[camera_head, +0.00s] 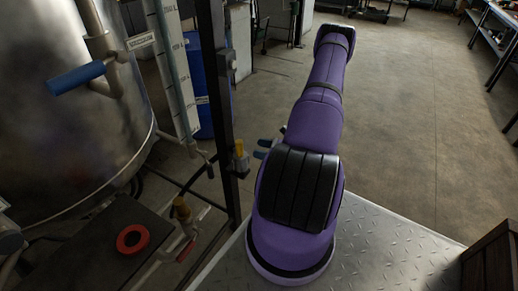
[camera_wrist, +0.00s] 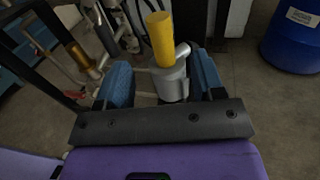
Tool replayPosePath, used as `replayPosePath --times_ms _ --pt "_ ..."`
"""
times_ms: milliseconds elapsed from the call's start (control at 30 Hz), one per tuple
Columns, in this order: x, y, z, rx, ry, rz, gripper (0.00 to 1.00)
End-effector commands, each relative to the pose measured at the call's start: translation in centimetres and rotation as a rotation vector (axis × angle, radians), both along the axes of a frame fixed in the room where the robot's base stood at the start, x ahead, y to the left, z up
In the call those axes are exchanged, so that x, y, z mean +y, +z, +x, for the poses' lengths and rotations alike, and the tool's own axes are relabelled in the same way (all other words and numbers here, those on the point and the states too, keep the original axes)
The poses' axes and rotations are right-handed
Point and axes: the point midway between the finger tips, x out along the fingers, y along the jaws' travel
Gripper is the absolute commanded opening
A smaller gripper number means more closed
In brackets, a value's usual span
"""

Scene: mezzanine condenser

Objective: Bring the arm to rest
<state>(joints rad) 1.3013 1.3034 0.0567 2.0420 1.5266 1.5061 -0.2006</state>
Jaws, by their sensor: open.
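My purple arm (camera_head: 300,150) stretches from the diamond-plate platform up and away over the floor. My gripper (camera_wrist: 161,68) shows in the wrist view with its two blue-padded fingers apart. Between and beyond the fingers stands a grey metal fitting (camera_wrist: 172,87) with an upright yellow handle (camera_wrist: 160,38). I cannot tell whether either finger touches it.
A large steel tank (camera_head: 60,120) with a blue-handled valve (camera_head: 80,77) fills the left. A dark post (camera_head: 220,100) stands close left of my arm. A blue drum (camera_head: 200,85) is behind it. A wooden crate (camera_head: 490,262) is at lower right. The floor right of my arm is clear.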

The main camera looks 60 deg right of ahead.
Motion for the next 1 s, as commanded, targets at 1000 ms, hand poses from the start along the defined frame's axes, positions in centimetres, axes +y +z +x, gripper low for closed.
replayPosePath --times_ms 1000 --pt "6.9 15.2 6.7 -0.010 0.553 -0.335 0.62"
